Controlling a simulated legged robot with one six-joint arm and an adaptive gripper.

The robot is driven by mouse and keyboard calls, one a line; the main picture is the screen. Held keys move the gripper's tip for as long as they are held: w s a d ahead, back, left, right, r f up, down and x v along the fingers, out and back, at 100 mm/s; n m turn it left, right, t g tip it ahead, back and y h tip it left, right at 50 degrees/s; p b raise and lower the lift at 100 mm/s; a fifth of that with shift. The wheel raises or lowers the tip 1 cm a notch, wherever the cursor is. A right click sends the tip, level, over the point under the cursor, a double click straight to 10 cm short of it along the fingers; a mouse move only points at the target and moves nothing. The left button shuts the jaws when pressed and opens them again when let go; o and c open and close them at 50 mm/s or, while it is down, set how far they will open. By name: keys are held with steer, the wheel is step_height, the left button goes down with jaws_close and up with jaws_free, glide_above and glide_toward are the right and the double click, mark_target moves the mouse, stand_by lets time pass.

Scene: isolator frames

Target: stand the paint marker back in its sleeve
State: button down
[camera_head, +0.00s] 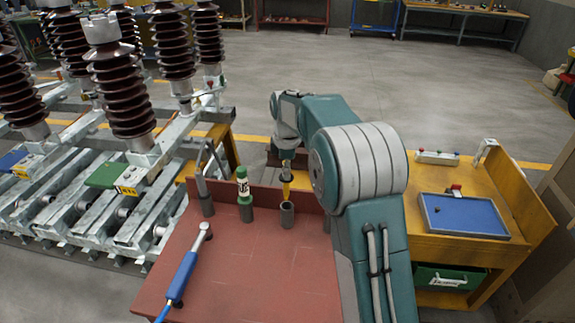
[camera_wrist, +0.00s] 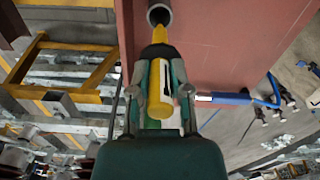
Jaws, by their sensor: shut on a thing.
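The paint marker (camera_wrist: 161,80), yellow with a narrower tip end, is held by my gripper (camera_wrist: 160,90), which is shut on it. In the head view my gripper (camera_head: 287,165) hangs over the red bench with the marker (camera_head: 286,190) pointing down. A grey open-topped sleeve (camera_head: 287,217) stands right below it. In the wrist view the marker's tip overlaps the rim of the sleeve (camera_wrist: 159,8); I cannot tell whether the tip is inside the mouth.
A green and white bottle-like item (camera_head: 243,185) stands in a holder to the left, with a grey tool (camera_head: 203,180) beyond it. A blue-handled wrench (camera_head: 184,272) lies on the red bench (camera_head: 250,285). A yellow bench (camera_head: 445,190) with a blue tray (camera_head: 462,215) stands right.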

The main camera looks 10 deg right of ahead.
mark_target(288, 195)
steer(key=shift+a+f, duration=0.2)
steer(key=shift+f, duration=0.05)
steer(key=shift+d, duration=0.15)
steer(key=shift+d, duration=0.4)
steer(key=shift+a, duration=0.25)
stand_by(0.4)
steer(key=shift+f, duration=5.2)
steer(key=shift+c, duration=2.4)
jaws_free()
